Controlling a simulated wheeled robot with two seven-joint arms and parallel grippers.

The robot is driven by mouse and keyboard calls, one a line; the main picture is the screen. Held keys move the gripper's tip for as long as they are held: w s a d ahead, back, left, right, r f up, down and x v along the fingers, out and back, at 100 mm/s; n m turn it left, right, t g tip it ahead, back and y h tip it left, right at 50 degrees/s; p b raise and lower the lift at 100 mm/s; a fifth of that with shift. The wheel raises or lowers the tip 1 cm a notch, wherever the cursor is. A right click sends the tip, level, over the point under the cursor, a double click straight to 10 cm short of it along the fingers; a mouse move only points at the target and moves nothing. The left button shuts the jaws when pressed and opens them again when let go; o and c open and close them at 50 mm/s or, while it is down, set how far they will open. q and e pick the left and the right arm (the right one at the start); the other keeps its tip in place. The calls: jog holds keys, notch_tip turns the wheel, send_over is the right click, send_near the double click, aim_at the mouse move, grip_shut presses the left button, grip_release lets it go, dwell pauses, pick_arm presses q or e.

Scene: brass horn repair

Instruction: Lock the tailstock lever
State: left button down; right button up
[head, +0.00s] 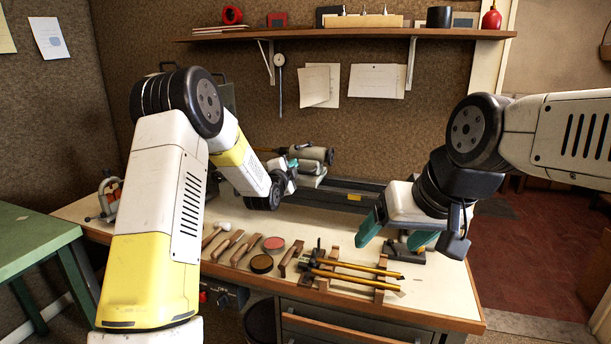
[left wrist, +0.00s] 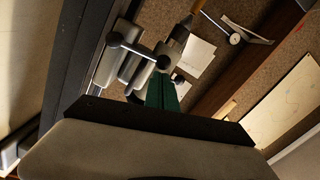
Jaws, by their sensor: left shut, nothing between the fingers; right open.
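The grey tailstock (head: 315,156) stands on the dark lathe bed (head: 345,192) at the back of the bench. In the left wrist view its lever (left wrist: 138,48) is a thin bar with a dark ball at each end, across the grey tailstock body (left wrist: 133,68). My left gripper (head: 294,164) is at the tailstock's left side, shut and empty. In the left wrist view its green fingertips (left wrist: 162,78) are just below the lever's right ball; I cannot tell if they touch. My right gripper (head: 397,236) is open and empty over the bench's right part.
Yellow rods (head: 352,270) rest on wooden supports at the bench front, below my right gripper. Several wooden-handled tools and two round tins (head: 262,264) lie to their left. A shelf (head: 350,34) runs along the wall. A green table (head: 35,240) stands at left.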

pick_arm(q)
jog(key=a+n, duration=0.1)
jog(key=w+a+n, duration=0.1)
jog(key=a+n, duration=0.1)
jog(key=shift+a+n, duration=0.15)
jog(key=shift+n, duration=0.15)
jog(key=shift+w+a+f, duration=0.1)
jog(key=shift+a, duration=0.1)
dwell(0.5)
pick_arm(e)
jog(key=shift+d, duration=0.1)
